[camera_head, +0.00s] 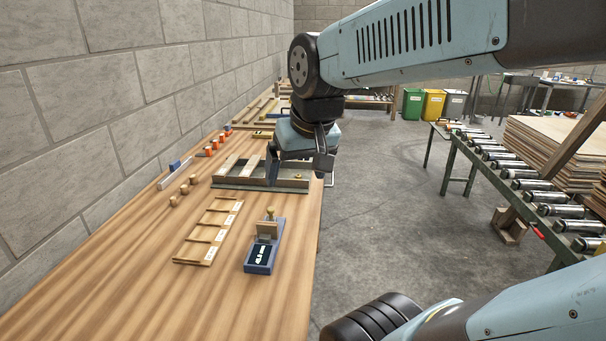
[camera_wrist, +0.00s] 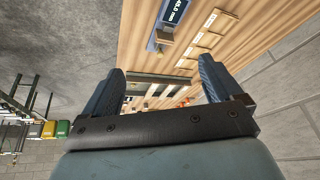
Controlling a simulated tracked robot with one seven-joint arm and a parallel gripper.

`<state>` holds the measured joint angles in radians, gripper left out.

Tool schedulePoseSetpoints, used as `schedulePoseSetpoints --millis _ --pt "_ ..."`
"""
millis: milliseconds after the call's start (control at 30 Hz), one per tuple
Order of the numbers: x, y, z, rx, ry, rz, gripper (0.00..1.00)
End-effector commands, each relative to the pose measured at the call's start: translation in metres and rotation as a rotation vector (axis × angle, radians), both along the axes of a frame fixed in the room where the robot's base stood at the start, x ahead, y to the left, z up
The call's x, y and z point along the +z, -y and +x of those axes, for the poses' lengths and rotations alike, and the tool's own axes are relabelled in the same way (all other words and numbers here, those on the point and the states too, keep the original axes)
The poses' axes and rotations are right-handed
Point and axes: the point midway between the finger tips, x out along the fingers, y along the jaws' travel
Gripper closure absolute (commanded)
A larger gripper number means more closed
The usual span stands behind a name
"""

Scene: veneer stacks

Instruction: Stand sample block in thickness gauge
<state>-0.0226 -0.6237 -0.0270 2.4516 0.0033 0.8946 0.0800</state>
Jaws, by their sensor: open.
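The thickness gauge (camera_head: 259,262) is a blue-grey device with a dark display and white figures, near the right edge of the wooden bench. A tan block (camera_head: 267,229) stands upright at its far end, below a brass knob (camera_head: 270,212); it looks like the sample block, but I cannot tell whether it is fully seated. In the wrist view the gauge (camera_wrist: 172,14) and tan block (camera_wrist: 164,38) show at the top. My gripper (camera_head: 297,167) is open and empty, beyond the gauge and above a framed tray. Its two fingers (camera_wrist: 161,72) are wide apart in the wrist view.
A slotted wooden rack (camera_head: 210,231) lies left of the gauge. Several small wooden pegs (camera_head: 184,189) and orange items stand near the wall. The framed tray (camera_head: 232,182) holds wood strips. A roller conveyor (camera_head: 515,173) is at right. The bench front is clear.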

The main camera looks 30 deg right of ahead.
Motion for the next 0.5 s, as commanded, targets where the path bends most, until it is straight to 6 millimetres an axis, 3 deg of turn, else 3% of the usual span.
schedulePoseSetpoints --millis 200,500 --pt "0.005 -0.002 -0.029 0.059 0.063 -0.044 0.07" --pt "0.005 -0.002 -0.035 0.072 0.073 -0.056 0.07"
